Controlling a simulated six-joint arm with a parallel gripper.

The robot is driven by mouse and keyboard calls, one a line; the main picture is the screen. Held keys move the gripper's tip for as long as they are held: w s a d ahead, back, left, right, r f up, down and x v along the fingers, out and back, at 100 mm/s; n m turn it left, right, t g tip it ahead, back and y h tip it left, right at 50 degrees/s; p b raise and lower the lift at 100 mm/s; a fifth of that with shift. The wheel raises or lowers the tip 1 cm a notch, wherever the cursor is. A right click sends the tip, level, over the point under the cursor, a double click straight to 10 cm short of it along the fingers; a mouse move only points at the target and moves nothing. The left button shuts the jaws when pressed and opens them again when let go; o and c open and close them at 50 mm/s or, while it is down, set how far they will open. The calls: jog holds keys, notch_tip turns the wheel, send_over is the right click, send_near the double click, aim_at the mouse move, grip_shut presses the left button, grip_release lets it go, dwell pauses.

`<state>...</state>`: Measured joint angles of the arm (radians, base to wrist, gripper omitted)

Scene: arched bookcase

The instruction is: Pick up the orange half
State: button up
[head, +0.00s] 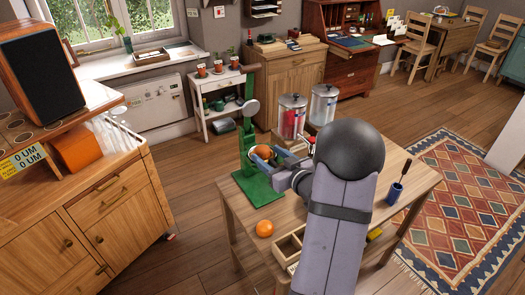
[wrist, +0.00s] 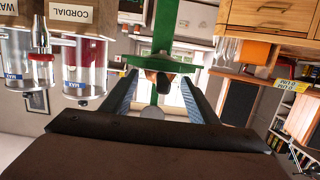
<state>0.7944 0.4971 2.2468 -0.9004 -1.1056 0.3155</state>
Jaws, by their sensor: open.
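An orange half (head: 263,152) shows in the head view beside the upright of the green press (head: 247,140), at the far left of the wooden table. My gripper (head: 270,157) is there too, with its blue-grey fingers on either side of the orange half. In the wrist view, my gripper (wrist: 160,82) is open, and a brownish-orange piece (wrist: 161,78) shows between the fingertips in front of the green press (wrist: 164,35). I cannot tell whether the fingers touch it. Another orange (head: 264,228), round-looking, lies on the table nearer the front.
Two clear drink dispensers (head: 291,116) (head: 322,104) stand behind the gripper. A wooden divided box (head: 290,247) lies near the table's front. The table's right part is mostly clear.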

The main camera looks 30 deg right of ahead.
jog(key=shift+w+f, duration=0.2)
jog(key=shift+w, duration=0.6)
jog(key=c, duration=0.8)
jog(key=shift+c, duration=0.2)
jog(key=shift+r, duration=0.15)
